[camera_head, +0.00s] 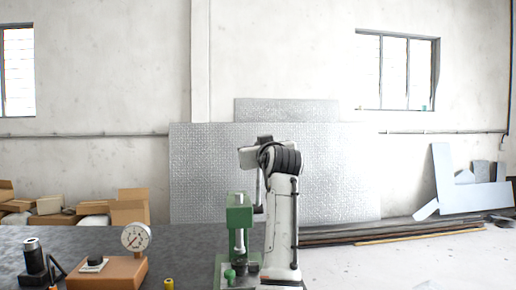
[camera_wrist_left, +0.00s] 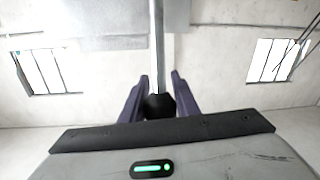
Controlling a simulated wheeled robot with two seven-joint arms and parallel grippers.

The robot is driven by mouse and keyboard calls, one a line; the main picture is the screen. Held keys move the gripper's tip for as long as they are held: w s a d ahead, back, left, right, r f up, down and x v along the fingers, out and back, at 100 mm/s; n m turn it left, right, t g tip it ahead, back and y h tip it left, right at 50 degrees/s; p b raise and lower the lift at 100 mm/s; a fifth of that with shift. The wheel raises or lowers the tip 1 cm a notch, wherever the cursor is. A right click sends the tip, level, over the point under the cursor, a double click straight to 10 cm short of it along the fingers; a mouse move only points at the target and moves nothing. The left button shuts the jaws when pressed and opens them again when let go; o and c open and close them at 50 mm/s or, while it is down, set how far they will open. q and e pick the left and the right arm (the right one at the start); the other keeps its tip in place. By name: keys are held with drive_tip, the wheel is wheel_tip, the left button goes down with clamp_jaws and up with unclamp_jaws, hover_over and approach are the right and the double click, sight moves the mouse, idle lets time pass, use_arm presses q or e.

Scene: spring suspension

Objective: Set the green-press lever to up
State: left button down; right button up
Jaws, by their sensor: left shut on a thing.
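The green press (camera_head: 238,215) stands on the dark table, with a vertical ram and a green knob at its foot. Its thin lever rod (camera_head: 258,188) rises steeply from the right side of the press head toward my left gripper. In the left wrist view the rod (camera_wrist_left: 158,45) runs up the picture from a black knob (camera_wrist_left: 159,107). My left gripper (camera_wrist_left: 159,100) is shut on this knob, one dark finger on each side. In the head view my white arm stands right of the press and hides part of it; the fingertips are not clear there.
A dial gauge (camera_head: 135,238) on an orange-brown block (camera_head: 110,272) stands left of the press. A black device (camera_head: 35,262) is at the far left, and a small yellow part (camera_head: 169,284) lies near the front edge. Cardboard boxes (camera_head: 130,207) are behind the table.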

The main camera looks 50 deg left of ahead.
use_arm(q)
drive_tip(key=shift+w+a+f, duration=0.15)
drive_tip(key=shift+f, duration=0.8)
drive_tip(key=c, duration=1.5)
unclamp_jaws()
drive_tip(key=shift+w+a+f, duration=0.1)
drive_tip(key=shift+o, duration=0.6)
drive_tip(key=shift+w+a+f, duration=0.15)
drive_tip(key=shift+a, duration=0.1)
drive_tip(key=b+v, duration=0.2)
drive_tip(key=v, duration=0.8)
drive_tip(key=shift+s+d+r, duration=0.25)
drive_tip(key=shift+d+r, duration=0.05)
drive_tip(key=shift+r, duration=0.1)
drive_tip(key=shift+c, duration=0.3)
